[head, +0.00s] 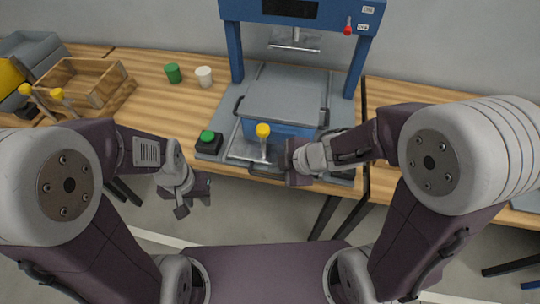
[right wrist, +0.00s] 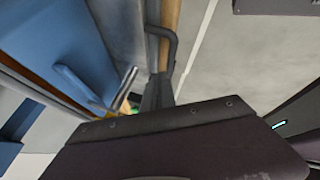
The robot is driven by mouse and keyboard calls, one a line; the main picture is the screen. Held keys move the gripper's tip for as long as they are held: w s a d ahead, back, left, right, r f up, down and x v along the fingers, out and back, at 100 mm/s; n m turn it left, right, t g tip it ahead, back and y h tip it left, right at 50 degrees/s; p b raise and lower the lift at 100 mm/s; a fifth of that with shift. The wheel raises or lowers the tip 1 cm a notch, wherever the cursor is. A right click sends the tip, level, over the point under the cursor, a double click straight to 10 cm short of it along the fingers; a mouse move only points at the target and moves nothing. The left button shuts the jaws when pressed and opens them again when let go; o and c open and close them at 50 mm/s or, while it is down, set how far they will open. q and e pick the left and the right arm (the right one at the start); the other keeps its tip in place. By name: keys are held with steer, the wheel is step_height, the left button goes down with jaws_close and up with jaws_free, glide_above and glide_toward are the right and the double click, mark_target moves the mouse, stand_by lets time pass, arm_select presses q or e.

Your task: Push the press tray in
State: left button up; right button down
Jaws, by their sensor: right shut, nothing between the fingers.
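The blue press (head: 235,50) stands at the back of the table. In front of its frame, a grey plate with dark side handles (head: 285,97) lies over a blue block (head: 290,130). The grey press tray (head: 243,150) shows low at the front, its dark front handle (head: 262,174) near the table's front edge. My right gripper (head: 288,165) is shut and empty beside the right end of that handle; contact is unclear. In the right wrist view, the fingers (right wrist: 157,92) are close to the dark handle bar (right wrist: 170,45). My left gripper (head: 192,203) hangs open and empty before the table.
A yellow-knobbed lever (head: 263,131) stands at the tray's front. A green button (head: 207,138) is to its left. Green (head: 173,73) and white (head: 204,76) cups and a wooden crate (head: 105,80) are on the left. A red-knobbed lever (head: 348,28) is on the press.

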mark_target(263, 159)
steer(key=w+a+p, duration=0.1)
steer(key=p, duration=0.3)
steer(key=shift+w, duration=0.2)
steer(key=shift+w+f+p, duration=0.45)
steer(key=shift+w+f, duration=0.05)
steer(key=shift+w, duration=0.35)
steer(key=shift+w+a+f, duration=0.1)
steer(key=shift+w+a, duration=0.05)
steer(key=shift+w, duration=0.5)
